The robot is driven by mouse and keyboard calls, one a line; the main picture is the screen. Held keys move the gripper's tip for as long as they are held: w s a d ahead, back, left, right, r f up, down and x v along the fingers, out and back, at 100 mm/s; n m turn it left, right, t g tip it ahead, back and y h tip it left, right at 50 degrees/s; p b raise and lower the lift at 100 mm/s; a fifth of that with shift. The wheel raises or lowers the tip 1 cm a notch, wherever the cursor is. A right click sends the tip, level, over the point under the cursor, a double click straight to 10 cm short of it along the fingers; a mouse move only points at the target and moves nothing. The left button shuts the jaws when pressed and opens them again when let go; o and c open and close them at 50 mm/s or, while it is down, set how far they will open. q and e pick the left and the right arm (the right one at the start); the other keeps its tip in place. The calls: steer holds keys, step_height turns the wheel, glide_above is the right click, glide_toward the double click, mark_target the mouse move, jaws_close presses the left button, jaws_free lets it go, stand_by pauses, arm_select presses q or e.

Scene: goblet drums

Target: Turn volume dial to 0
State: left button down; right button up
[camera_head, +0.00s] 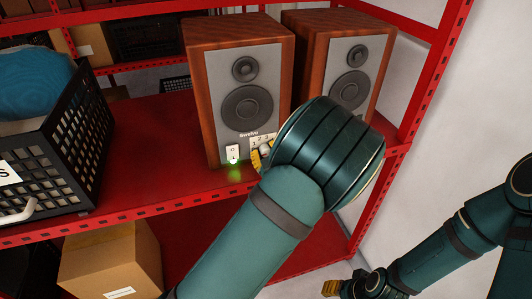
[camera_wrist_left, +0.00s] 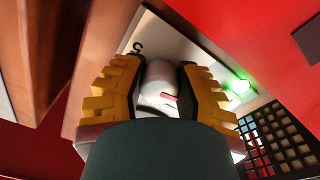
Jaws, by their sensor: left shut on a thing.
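The left wooden speaker (camera_head: 218,80) stands on the red shelf, with a grey front, a small power switch (camera_head: 232,152) and a green light. A numbered volume panel (camera_head: 262,139) is at the lower right of its front, mostly hidden by my left arm. My left gripper (camera_head: 263,155) is at this panel. In the left wrist view its yellow fingers (camera_wrist_left: 158,92) are shut on the pale round volume dial (camera_wrist_left: 158,76), one on each side. A red mark shows on the dial. My right gripper (camera_head: 331,288) shows only a yellow fingertip at the bottom, away from the speakers.
A second speaker (camera_head: 375,52) stands to the right of the first. A black crate (camera_head: 75,150) with a blue thing in it is on the left of the red shelf (camera_head: 150,130). A cardboard box (camera_head: 110,262) sits below. Red shelf posts stand at the right.

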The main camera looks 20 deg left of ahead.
arm_select(q)
steer(key=shift+n, duration=0.3)
steer(key=c, duration=0.6)
jaws_free()
steer(key=shift+w, duration=0.1)
steer(key=v, duration=1.2)
